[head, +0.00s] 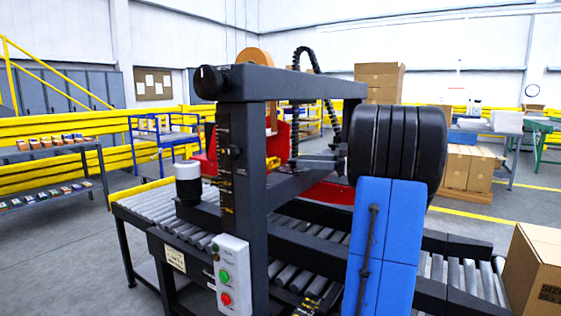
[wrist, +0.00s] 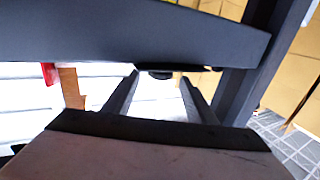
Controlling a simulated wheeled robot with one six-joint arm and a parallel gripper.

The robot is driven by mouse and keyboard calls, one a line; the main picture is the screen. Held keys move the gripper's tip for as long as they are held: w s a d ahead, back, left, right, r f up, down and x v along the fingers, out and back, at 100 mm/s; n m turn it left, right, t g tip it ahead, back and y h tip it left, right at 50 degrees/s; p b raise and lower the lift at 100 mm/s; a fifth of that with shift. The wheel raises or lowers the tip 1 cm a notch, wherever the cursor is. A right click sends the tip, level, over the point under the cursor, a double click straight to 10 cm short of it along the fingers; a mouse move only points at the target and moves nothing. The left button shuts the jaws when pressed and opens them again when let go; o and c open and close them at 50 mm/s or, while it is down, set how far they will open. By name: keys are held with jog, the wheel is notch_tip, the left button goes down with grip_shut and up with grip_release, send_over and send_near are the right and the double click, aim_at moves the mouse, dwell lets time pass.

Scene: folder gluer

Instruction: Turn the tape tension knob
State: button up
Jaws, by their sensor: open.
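The taping machine (head: 252,180) has a dark upright frame, with an orange tape roll (head: 255,58) behind its top beam. A black round knob-like part (head: 209,83) is at the beam's left end; I cannot tell whether it is the tension knob. In the wrist view, my gripper (wrist: 159,78) is open. A small dark round part (wrist: 160,74) shows between its fingertips, just under a dark beam (wrist: 130,38). It looks apart from both fingers, but its depth and identity are unclear. In the head view my arm largely hides the gripper.
A roller conveyor (head: 155,206) runs through the machine. A control box with green and red buttons (head: 231,275) is on the front post. A cardboard box (head: 537,265) stands at the right. In the wrist view, a dark post (wrist: 262,60) stands right of the fingers.

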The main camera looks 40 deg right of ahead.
jog(key=x, duration=0.8)
jog(key=shift+w+a, duration=0.25)
jog(key=c, duration=1)
